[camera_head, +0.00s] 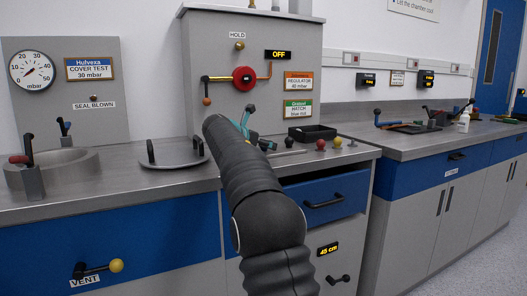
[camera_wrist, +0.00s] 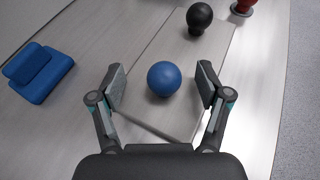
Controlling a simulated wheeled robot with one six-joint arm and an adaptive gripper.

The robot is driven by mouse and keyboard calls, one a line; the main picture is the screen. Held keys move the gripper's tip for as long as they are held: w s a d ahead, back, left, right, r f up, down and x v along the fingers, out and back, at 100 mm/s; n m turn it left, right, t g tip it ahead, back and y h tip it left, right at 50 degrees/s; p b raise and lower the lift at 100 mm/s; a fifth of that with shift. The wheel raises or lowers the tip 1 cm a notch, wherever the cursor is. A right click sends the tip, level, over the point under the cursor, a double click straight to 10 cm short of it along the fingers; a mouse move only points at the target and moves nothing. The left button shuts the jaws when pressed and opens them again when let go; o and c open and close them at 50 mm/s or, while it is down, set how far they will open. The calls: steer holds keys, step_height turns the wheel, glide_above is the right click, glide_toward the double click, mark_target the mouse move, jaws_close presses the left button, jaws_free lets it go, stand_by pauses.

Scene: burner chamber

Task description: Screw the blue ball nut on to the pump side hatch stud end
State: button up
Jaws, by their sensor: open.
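The blue ball nut (camera_wrist: 164,78) shows in the wrist view, standing on a pale grey surface. My gripper (camera_wrist: 161,86) is open, with one finger to the left of the ball and one to the right. Gaps show on both sides, so the fingers do not touch it. In the head view my gripper (camera_head: 260,132) is over the counter, partly behind my arm, and I cannot make out the blue ball there. A round hatch ring (camera_head: 52,176) with upright clamps stands at the left of the counter. I cannot tell which stud end is the pump side one.
A black ball (camera_wrist: 199,16) stands beyond the blue one. Blue blocks (camera_wrist: 38,73) lie left. A flat lid (camera_head: 172,154) with handles lies between ring and arm. A drawer (camera_head: 327,196) is below.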

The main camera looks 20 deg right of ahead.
steer(key=shift+r, duration=1.75)
steer(key=shift+s+d+f+n+t+y+b, duration=0.1)
steer(key=shift+s+n+t+y+b, duration=0.05)
steer(key=shift+n+t+y+b, duration=0.35)
steer(key=n+t, duration=0.1)
steer(key=n+t+y, duration=0.1)
steer(key=shift+r+n+y+p, duration=0.25)
steer(key=shift+n+y+p, duration=0.05)
steer(key=shift+p, duration=0.1)
steer(key=shift+f+n+t+y, duration=0.15)
steer(key=shift+n+t+y, duration=0.85)
steer(key=shift+n+y, duration=0.2)
steer(key=shift+r, duration=2.5)
